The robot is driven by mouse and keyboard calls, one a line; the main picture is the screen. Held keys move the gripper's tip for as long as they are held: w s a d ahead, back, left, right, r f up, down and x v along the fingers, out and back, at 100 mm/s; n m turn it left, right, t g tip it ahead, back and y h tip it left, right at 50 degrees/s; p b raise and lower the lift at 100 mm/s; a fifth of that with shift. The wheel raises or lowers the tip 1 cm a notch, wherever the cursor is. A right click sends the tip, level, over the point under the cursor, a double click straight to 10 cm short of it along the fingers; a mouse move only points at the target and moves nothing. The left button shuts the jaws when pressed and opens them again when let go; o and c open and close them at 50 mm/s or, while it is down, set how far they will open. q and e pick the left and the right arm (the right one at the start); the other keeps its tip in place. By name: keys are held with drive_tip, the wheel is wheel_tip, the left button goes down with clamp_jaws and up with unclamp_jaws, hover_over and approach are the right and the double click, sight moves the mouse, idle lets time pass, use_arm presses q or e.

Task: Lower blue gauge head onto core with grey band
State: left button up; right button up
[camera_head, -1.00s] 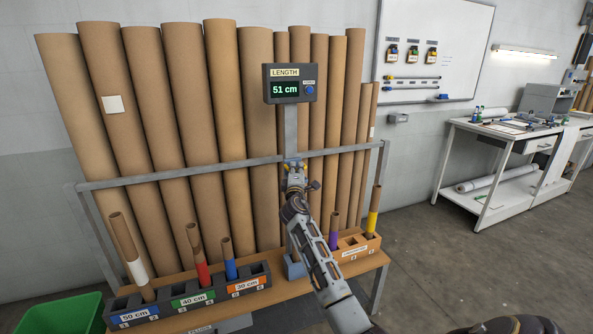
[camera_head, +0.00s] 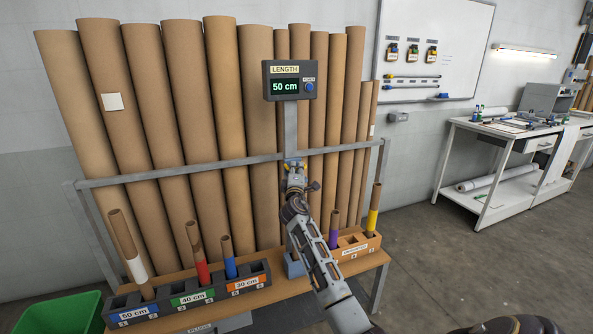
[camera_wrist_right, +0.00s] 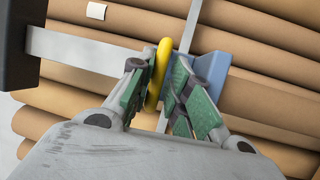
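The blue gauge head (camera_wrist_right: 213,68) sits on the grey upright post (camera_head: 291,125), with a yellow handle (camera_wrist_right: 162,62). My right gripper (camera_wrist_right: 163,95) has its green-padded fingers closed around this handle. In the head view my right gripper (camera_head: 296,176) covers most of the gauge head. The display (camera_head: 285,87) above it reads 50 cm. A blue base (camera_head: 294,267) stands at the post's foot, partly behind my right arm. The core with the grey band cannot be made out; my arm hides the space below the head. My left gripper is out of view.
A dark rack (camera_head: 190,300) labelled 50, 40 and 30 cm holds white-, red- and blue-banded cores. An orange rack (camera_head: 352,250) holds purple- and yellow-banded cores. Tall brown tubes stand behind a grey rail (camera_head: 225,162). A green bin (camera_head: 60,315) is at lower left.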

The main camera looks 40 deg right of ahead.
drive_tip(key=shift+f, duration=0.4)
drive_tip(key=shift+a, duration=0.1)
drive_tip(key=v, duration=1.1)
drive_tip(key=shift+s+a+r, duration=0.2)
drive_tip(key=shift+s+r, duration=0.05)
drive_tip(key=shift+s, duration=0.15)
idle(0.4)
